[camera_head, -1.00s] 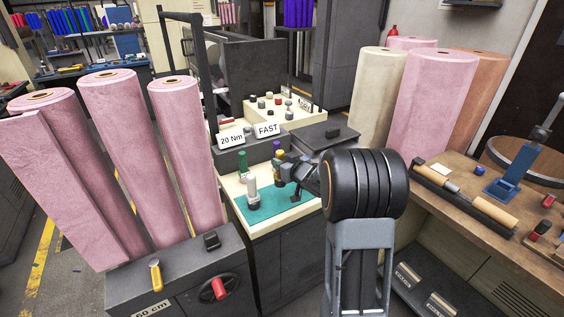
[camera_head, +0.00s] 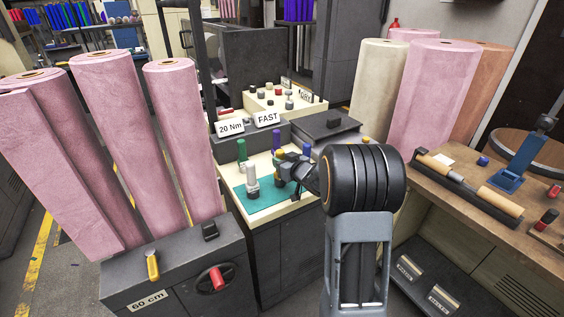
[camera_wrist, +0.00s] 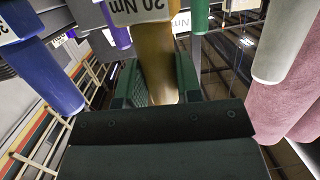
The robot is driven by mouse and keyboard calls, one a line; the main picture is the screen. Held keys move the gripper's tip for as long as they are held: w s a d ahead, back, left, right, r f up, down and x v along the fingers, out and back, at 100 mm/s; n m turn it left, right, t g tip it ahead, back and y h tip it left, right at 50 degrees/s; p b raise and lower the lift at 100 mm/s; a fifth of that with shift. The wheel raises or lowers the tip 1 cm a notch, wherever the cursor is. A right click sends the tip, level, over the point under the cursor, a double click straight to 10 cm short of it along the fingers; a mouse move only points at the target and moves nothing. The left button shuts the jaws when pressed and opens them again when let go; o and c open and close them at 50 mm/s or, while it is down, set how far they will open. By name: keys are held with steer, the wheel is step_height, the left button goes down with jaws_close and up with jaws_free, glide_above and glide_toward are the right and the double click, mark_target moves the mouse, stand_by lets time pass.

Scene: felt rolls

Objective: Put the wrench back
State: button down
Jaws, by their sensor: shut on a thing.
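The wrench with a yellow-gold handle (camera_wrist: 153,48) carries a 20 Nm label, partly cut off at the top of the wrist view. My gripper (camera_wrist: 158,92) is shut on this handle, with a dark green finger on each side. In the head view my gripper (camera_head: 287,175) is over the teal mat (camera_head: 258,202) on the cabinet top, and the held wrench is partly hidden by it. A grey-white handle (camera_head: 251,177), a green handle (camera_head: 241,150) and a purple handle (camera_head: 305,139) stand close around. A blue handle (camera_wrist: 45,75) is near in the wrist view.
A dark block with 20 Nm and FAST signs (camera_head: 268,118) stands behind the mat. Tall pink felt rolls (camera_head: 185,140) stand close on the left. A wooden bench (camera_head: 460,205) with tools and a beige roll (camera_head: 378,90) are on the right.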

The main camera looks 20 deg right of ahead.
steer(key=shift+f+b, duration=0.4)
steer(key=shift+f, duration=0.1)
steer(key=c, duration=0.7)
jaws_free()
steer(key=shift+s, duration=0.1)
steer(key=v, duration=1.3)
steer(key=shift+s+r, duration=0.1)
steer(key=shift+s, duration=0.25)
